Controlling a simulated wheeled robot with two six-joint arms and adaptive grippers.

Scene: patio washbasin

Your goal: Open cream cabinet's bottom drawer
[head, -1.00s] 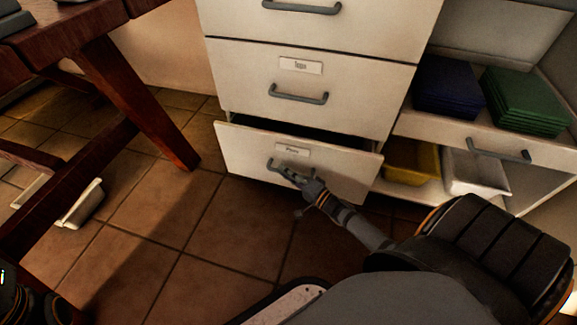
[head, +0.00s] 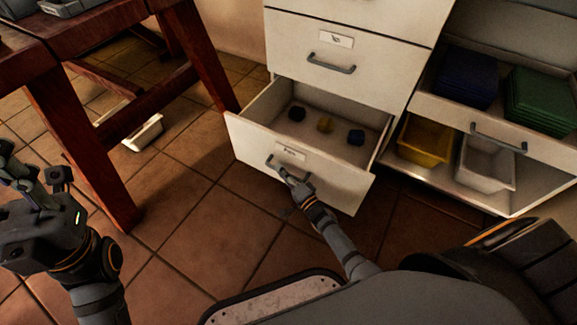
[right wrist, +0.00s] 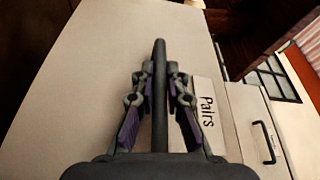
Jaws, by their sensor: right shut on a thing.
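The cream cabinet (head: 385,75) stands in the upper middle of the head view. My right gripper (head: 285,172) is shut on the drawer's grey bar handle (head: 272,162).
A dark red wooden table (head: 60,125) stands at the left, with a white tray (head: 143,133) on the floor behind its leg. Right of the cabinet, a shelf unit holds blue (head: 466,78) and green (head: 540,100) stacks, a yellow bin (head: 425,140) and a white bin (head: 487,165). Tiled floor is clear before the drawer.

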